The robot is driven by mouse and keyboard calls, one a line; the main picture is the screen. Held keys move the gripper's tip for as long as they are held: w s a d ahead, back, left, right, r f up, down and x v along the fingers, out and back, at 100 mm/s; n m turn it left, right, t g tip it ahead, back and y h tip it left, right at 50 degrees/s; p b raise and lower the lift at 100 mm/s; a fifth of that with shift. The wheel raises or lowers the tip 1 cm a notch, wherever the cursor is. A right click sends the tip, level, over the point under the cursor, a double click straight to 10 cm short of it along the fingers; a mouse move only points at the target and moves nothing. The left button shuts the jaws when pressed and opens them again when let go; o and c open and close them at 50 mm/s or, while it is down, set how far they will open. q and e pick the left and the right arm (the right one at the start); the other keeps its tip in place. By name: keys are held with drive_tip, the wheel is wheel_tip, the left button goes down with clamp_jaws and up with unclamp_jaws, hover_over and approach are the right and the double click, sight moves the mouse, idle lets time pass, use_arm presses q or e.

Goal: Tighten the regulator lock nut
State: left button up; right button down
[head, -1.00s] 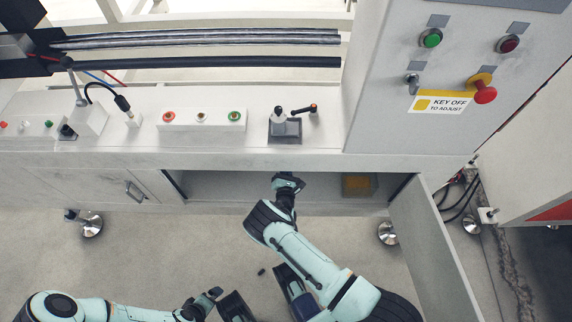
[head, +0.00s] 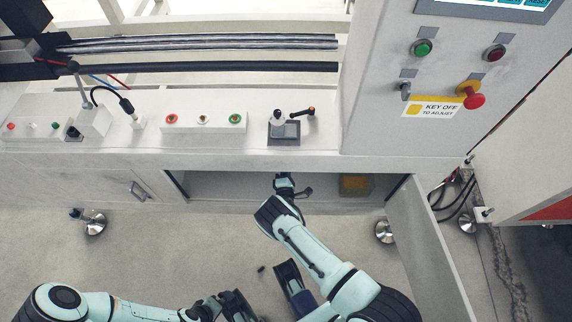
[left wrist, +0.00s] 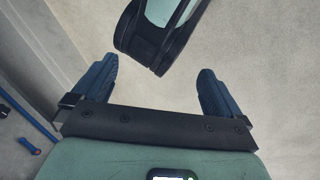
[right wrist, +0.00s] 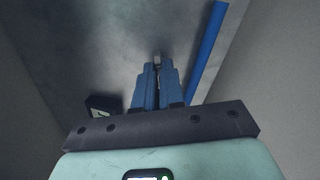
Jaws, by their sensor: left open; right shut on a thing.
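My right gripper (right wrist: 158,75) reaches into the open cabinet under the machine deck and also shows small in the head view (head: 286,180). Its blue fingers are closed together on a small grey piece (right wrist: 157,56) at their tips. The piece is mostly hidden, and I cannot tell whether it is the regulator lock nut. My left gripper (left wrist: 153,85) is open and empty over the floor, low in front of the machine. No regulator can be made out clearly in any view.
A blue tube (right wrist: 206,52) runs beside the right fingers, and a dark block (right wrist: 103,106) lies on their left. The open cabinet door (head: 432,240) stands right of my right arm. A lever clamp (head: 285,130) stands on the deck above.

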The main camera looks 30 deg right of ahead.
use_arm(q)
drive_tip(key=shift+s+d+r+p, duration=0.2)
drive_tip(key=shift+s+r+p, duration=0.1)
drive_tip(key=shift+s+r, duration=0.15)
use_arm(e)
drive_tip(key=shift+f+m, duration=0.15)
drive_tip(key=shift+m, duration=1.55)
use_arm(q)
drive_tip(key=shift+s, duration=0.1)
use_arm(e)
drive_tip(key=shift+a, duration=0.1)
drive_tip(key=c, duration=1.2)
unclamp_jaws()
drive_tip(key=shift+c, duration=0.2)
use_arm(q)
drive_tip(key=shift+g+h, duration=0.3)
drive_tip(key=shift+g, duration=0.4)
drive_tip(key=s+r+p, duration=0.1)
drive_tip(key=s+d+r+p, duration=0.1)
drive_tip(key=s+r+p, duration=0.1)
drive_tip(key=shift+d, duration=0.1)
use_arm(e)
drive_tip(key=v, duration=1.3)
drive_tip(key=shift+s+a, duration=0.15)
